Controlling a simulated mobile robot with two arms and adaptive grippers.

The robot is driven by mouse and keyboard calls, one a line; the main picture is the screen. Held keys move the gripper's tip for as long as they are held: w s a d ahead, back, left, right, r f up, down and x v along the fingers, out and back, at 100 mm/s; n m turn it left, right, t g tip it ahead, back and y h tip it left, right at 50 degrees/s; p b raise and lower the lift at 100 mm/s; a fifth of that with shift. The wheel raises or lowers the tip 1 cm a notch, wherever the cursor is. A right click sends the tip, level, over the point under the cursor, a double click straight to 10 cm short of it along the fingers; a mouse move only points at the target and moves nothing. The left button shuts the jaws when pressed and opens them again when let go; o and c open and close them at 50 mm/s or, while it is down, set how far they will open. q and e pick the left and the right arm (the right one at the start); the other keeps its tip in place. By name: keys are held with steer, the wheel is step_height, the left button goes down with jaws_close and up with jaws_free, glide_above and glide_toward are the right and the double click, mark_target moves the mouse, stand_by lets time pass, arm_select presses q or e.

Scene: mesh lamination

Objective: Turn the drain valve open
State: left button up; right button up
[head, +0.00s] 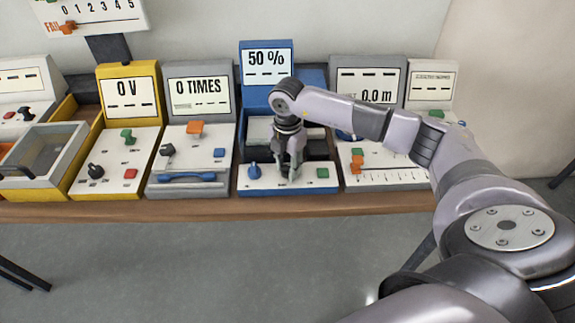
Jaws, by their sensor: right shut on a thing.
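The blue unit (242,187) with a "50 %" display (267,62) stands on the bench. Its white front panel carries a blue knob (254,171) on the left and a green button (322,173) on the right. My right gripper (289,178) points down at the panel between these two and is shut on a small control there. The fingers hide this control, so its shape and angle cannot be told; its place fits the drain valve. My left gripper is not in view.
A grey unit (186,186) reading "0 TIMES" stands close on the left, with a yellow unit (85,188) reading "0 V" beyond it. Another grey unit (345,183) with a slider scale is close on the right. The wooden bench edge (200,210) runs in front.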

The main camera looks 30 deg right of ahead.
mark_target(287, 165)
stand_by(0.3)
steer(key=o, duration=1.1)
steer(key=shift+o, duration=0.2)
steer(key=shift+r, duration=0.1)
step_height(287, 165, up, 12)
